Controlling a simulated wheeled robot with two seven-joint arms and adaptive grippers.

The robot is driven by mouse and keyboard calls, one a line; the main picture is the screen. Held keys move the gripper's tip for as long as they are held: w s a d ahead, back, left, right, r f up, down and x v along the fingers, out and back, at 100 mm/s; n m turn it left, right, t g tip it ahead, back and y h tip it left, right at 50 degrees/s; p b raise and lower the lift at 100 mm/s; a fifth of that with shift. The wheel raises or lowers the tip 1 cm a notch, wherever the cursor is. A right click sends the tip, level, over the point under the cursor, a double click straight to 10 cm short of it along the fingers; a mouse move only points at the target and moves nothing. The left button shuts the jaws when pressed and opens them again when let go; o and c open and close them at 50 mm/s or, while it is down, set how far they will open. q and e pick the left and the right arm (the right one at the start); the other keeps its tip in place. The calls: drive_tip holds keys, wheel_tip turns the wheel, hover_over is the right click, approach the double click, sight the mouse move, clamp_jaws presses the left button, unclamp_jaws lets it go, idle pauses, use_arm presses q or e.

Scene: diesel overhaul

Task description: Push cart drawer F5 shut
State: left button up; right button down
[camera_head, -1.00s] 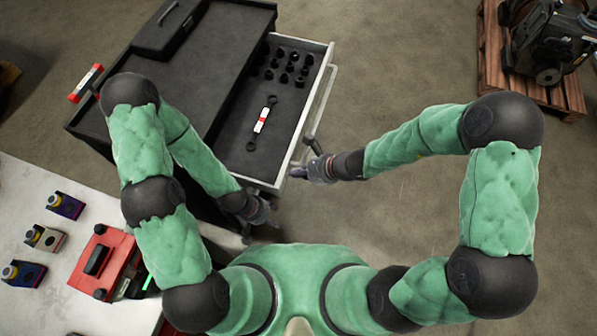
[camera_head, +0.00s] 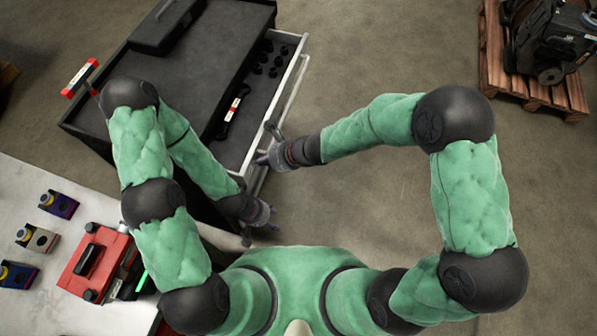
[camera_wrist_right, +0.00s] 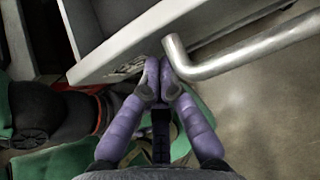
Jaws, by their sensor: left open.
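The cart (camera_head: 205,55) has one drawer (camera_head: 274,106) partly pulled out on its right side, taken to be F5; no label is legible. It holds dark sockets (camera_head: 272,58) and a wrench with a red-and-white label (camera_head: 233,106). My right gripper (camera_head: 262,160) is at the near end of the drawer front, beside the bar handle (camera_head: 288,92). In the right wrist view its purple fingertips (camera_wrist_right: 160,76) are together at the drawer front (camera_wrist_right: 130,45), next to the handle's bent end (camera_wrist_right: 183,62); contact is not certain. My left gripper (camera_head: 268,216) is open near the cart's near corner.
A black case (camera_head: 166,26) lies on the cart top. A bench at lower left holds a red battery-like unit (camera_head: 92,262) and small blocks (camera_head: 58,204). An engine on a wooden pallet (camera_head: 495,70) stands at upper right. The floor right of the drawer is clear.

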drive_tip(key=w+a, duration=0.1)
drive_tip(key=a, duration=0.3)
drive_tip(key=w+a, duration=0.1)
drive_tip(key=a, duration=0.3)
drive_tip(key=w+a, duration=0.2)
drive_tip(key=a, duration=0.2)
drive_tip(key=shift+a, duration=0.2)
drive_tip(key=shift+w+a+p, duration=0.25)
drive_tip(key=shift+a+p, duration=0.1)
drive_tip(key=shift+a, duration=0.4)
drive_tip(key=shift+r, duration=0.1)
